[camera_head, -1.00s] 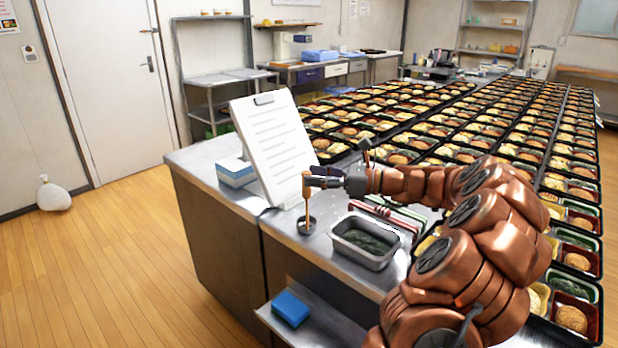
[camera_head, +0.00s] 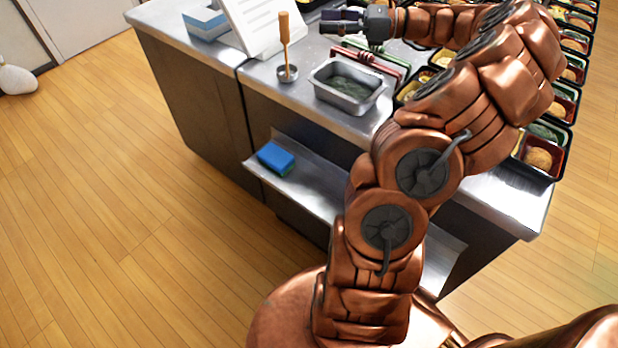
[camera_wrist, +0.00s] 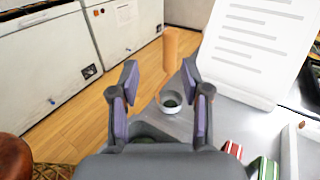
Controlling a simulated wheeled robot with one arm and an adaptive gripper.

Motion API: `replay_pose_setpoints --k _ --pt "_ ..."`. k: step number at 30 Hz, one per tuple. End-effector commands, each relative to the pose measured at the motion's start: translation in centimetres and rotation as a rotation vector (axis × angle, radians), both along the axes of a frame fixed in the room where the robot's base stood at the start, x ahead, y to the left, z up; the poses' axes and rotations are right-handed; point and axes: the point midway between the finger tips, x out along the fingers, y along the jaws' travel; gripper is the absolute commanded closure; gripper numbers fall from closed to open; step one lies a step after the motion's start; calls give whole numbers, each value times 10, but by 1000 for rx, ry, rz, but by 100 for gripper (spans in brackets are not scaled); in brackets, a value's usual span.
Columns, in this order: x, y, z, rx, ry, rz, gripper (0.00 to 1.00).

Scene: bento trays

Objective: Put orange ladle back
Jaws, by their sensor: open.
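The orange ladle (camera_head: 285,29) stands upright on the steel counter with its bowl in a small round metal holder (camera_head: 287,74), left of the metal container. My gripper (camera_head: 328,21) is open and empty, to the right of the ladle handle and apart from it in the head view. In the wrist view the orange handle (camera_wrist: 169,50) rises beyond and between the open fingers (camera_wrist: 160,80), with the round metal holder (camera_wrist: 172,101) below it. The ladle's bowl is mostly hidden.
A metal container (camera_head: 348,88) with dark green contents stands right of the ladle. A white document stand (camera_head: 262,22) is behind. A blue sponge (camera_head: 275,157) lies on the lower shelf (camera_head: 318,188). Bento trays (camera_head: 545,150) fill the right side.

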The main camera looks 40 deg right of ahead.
Motion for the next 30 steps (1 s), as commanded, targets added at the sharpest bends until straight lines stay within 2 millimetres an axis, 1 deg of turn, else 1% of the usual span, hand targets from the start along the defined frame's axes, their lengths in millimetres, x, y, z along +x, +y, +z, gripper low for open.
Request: replay_pose_setpoints --k 1,2,4,5,6,7,8,9,11,12,14,15,17,18,20,22,24,26,27,29,30 --pt "5 22 3 -33 -3 44 53" --pt "7 37 4 -61 -6 75 53" --pt "11 80 5 -139 -15 162 53" --pt "11 99 3 -174 -20 205 53" --pt "9 126 2 -227 -28 265 53" --pt "7 146 1 -269 -38 309 53" --pt "3 164 -1 -307 -45 353 53" --pt "-3 188 -5 -358 -55 414 53" --pt "-13 221 -11 -439 -76 500 53" --pt "-22 240 -16 -492 -90 558 53" --pt "-37 268 -24 -572 -113 647 53" --pt "-48 284 -29 -623 -131 705 53" --pt "-67 306 -39 -701 -159 795 53" --pt "-80 318 -45 -750 -179 856 53" --pt "-99 333 -55 -829 -210 942 53" --pt "-124 346 -67 -914 -248 1044 53" --pt "-147 355 -78 -1001 -289 1147 53" --pt "-169 358 -89 -1068 -321 1237 53" --pt "-182 359 -95 -1114 -346 1296 53" --pt "-201 357 -104 -1183 -384 1382 53" --pt "-214 355 -110 -1225 -407 1442 53"
